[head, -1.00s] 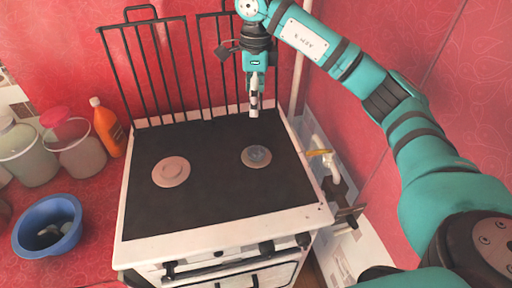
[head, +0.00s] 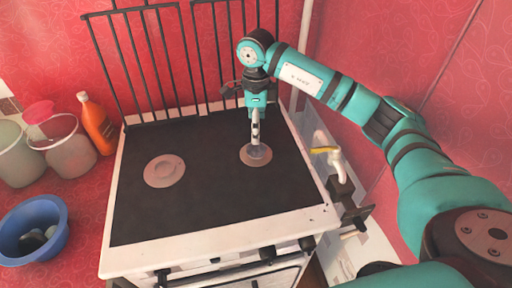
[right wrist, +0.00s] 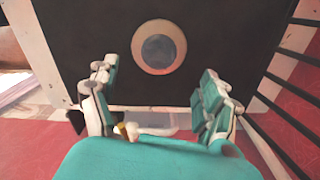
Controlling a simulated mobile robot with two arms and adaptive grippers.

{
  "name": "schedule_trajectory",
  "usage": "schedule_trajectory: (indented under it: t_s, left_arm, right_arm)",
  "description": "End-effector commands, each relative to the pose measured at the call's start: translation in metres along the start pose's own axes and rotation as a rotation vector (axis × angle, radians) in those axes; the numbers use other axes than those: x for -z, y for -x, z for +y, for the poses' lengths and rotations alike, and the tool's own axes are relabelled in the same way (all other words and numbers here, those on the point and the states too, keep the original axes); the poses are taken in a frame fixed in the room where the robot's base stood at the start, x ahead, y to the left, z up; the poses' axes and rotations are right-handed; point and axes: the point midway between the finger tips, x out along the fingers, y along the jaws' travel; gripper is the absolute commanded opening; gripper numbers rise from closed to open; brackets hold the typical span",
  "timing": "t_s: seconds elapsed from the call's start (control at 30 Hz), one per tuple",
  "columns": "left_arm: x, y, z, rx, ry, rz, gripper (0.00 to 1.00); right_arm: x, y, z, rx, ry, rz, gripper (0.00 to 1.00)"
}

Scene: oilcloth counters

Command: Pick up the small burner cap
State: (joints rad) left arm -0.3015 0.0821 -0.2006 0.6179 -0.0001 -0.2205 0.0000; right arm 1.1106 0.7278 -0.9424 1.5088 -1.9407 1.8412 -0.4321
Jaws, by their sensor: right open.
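The small burner cap shows in the right wrist view (right wrist: 158,50) as a grey-blue disc inside a pinkish ring, on the black stove top (head: 215,205). In the head view the right-hand burner (head: 256,158) is partly covered by my right gripper, so its cap is hard to make out. My right gripper (head: 255,143) points down over this burner. In the right wrist view the gripper's fingers (right wrist: 157,72) are spread wide with nothing between them, and the disc lies just beyond the gap. Contact cannot be told. My left gripper is not in view.
A larger burner (head: 164,171) is on the stove's left. Black grates (head: 160,60) stand upright at the back. An orange bottle (head: 97,124), a pinkish container (head: 66,148) and a blue bowl (head: 34,226) are at left. A faucet-like white object (head: 325,152) is at right.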

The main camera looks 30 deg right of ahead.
Motion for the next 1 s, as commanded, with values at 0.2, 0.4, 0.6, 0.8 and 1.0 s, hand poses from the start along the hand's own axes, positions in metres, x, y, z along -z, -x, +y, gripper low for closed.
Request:
schedule_trajectory:
  t_s: [0.2, 0.4, 0.6, 0.8, 1.0]
  left_arm:
    - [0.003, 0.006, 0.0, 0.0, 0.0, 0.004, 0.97]
    - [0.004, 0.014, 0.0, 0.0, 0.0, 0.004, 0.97]
    - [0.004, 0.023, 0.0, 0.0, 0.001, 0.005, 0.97]
    - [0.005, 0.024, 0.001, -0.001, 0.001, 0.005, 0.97]
    - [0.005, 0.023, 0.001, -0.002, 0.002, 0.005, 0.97]
  right_arm:
    - [0.0, -0.027, 0.0, 0.0, 0.001, 0.0, 0.81]
    - [0.001, -0.042, 0.002, -0.003, 0.0, 0.002, 0.81]
    - [0.002, -0.072, 0.003, -0.003, 0.001, 0.0, 0.81]
    - [0.002, -0.082, 0.002, 0.001, 0.001, -0.001, 0.81]
    - [0.002, -0.082, 0.002, 0.001, 0.001, 0.0, 0.74]
